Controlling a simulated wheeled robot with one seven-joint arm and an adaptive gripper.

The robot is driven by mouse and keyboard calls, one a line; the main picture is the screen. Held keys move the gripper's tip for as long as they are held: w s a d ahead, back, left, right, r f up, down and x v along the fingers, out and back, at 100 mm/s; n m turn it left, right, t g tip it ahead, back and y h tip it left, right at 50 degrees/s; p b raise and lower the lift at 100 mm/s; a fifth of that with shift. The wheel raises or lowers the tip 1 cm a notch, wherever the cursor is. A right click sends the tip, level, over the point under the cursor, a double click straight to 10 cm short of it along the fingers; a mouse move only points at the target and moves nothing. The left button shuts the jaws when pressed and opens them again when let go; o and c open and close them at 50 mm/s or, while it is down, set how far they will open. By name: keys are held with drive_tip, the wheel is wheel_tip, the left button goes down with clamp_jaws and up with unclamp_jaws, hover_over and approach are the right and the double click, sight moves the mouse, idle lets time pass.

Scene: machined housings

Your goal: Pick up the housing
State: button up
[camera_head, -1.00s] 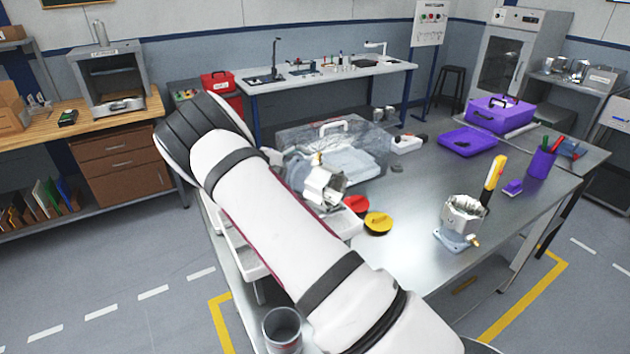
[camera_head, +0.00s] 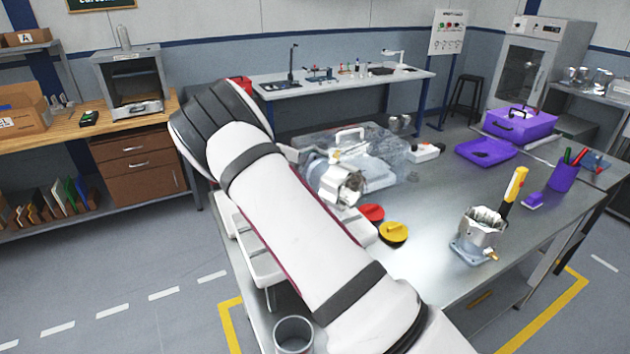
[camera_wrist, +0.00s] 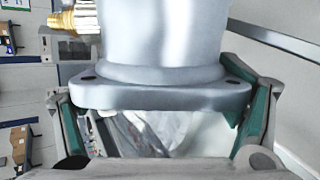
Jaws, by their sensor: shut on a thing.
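A silver-grey metal housing (camera_head: 340,184) with a brass fitting is held off the table beside the far part of my arm in the head view. In the wrist view the housing (camera_wrist: 165,45) fills the top middle, with its flange across my gripper (camera_wrist: 160,122) and the brass fitting at the upper left. The green-padded fingers are shut on the flange, one at each end. In the head view my arm hides most of the gripper. A second, similar housing (camera_head: 479,236) with a brass fitting stands on the metal table at the right.
A clear lidded box (camera_head: 385,150) stands behind the held housing.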

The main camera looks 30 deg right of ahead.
drive_tip(key=s+d+r, duration=0.1)
drive_tip(key=s+d, duration=0.1)
drive_tip(key=s, duration=0.2)
drive_tip(key=s+d, duration=0.2)
drive_tip(key=s, duration=0.3)
drive_tip(key=s+d+r+p, duration=0.1)
drive_tip(key=s+d, duration=0.1)
drive_tip(key=s, duration=0.3)
drive_tip(key=shift+d+r, duration=0.3)
drive_tip(key=shift+d, duration=0.1)
wheel_tip(320, 180, up, 6)
drive_tip(key=p, duration=0.2)
hover_over(364, 184)
drive_tip(key=s+a, duration=0.1)
drive_tip(key=s, duration=0.2)
drive_tip(key=shift+w+a, duration=0.2)
